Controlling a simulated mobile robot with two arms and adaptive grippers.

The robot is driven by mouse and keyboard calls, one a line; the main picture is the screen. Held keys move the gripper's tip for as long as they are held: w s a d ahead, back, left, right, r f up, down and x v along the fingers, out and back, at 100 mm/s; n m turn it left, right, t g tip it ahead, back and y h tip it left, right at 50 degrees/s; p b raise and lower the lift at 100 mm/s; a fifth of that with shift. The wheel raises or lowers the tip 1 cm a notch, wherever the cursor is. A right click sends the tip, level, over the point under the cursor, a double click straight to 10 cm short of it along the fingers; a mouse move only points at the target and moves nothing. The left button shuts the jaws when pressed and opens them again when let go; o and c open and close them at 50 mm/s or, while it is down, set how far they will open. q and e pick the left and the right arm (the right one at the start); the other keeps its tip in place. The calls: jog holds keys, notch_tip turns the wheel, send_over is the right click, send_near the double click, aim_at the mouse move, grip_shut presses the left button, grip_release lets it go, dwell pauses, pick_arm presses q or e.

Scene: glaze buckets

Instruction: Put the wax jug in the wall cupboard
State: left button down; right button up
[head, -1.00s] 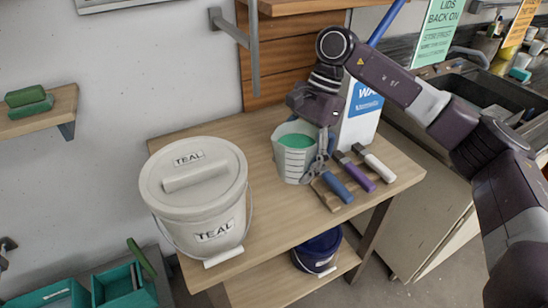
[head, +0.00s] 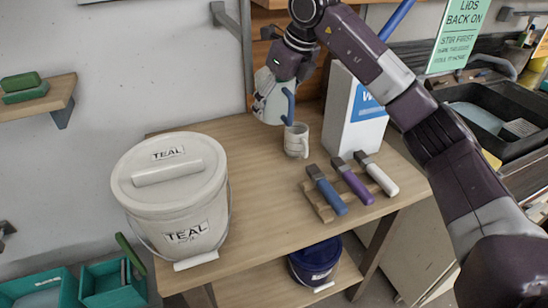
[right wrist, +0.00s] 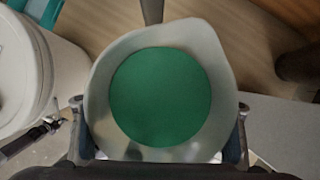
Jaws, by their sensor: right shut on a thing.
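A tall white container (head: 355,115) with a blue label starting "WA" stands upright at the bench's back right; the rest of its label is hidden by my arm. It looks like the wax jug. My right gripper (head: 284,98) is shut on a different thing, a pale measuring jug (head: 265,107) with green contents, held above the bench left of the container. In the right wrist view the jug (right wrist: 110,75) sits between the fingers, its green surface facing the camera. A wooden edge (head: 272,4) at the top may belong to the wall cupboard; I cannot tell. My left gripper is out of view.
A white mug (head: 297,141) stands just below the held jug. Several-handled brushes (head: 352,182) lie on a wooden rack in front. A lidded TEAL bucket (head: 172,200) fills the bench's left. A blue bucket (head: 315,262) is on the lower shelf. The bench middle (head: 250,190) is clear.

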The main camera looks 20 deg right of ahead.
aim_at(270, 171)
jog(key=shift+w+f, duration=0.1)
jog(key=shift+f, duration=0.1)
notch_tip(270, 171, down, 19)
jog(key=p, duration=0.3)
jog(key=shift+f+p, duration=0.15)
jog(key=shift+p, duration=0.15)
jog(key=o, duration=1.7)
jog(key=shift+f, duration=0.15)
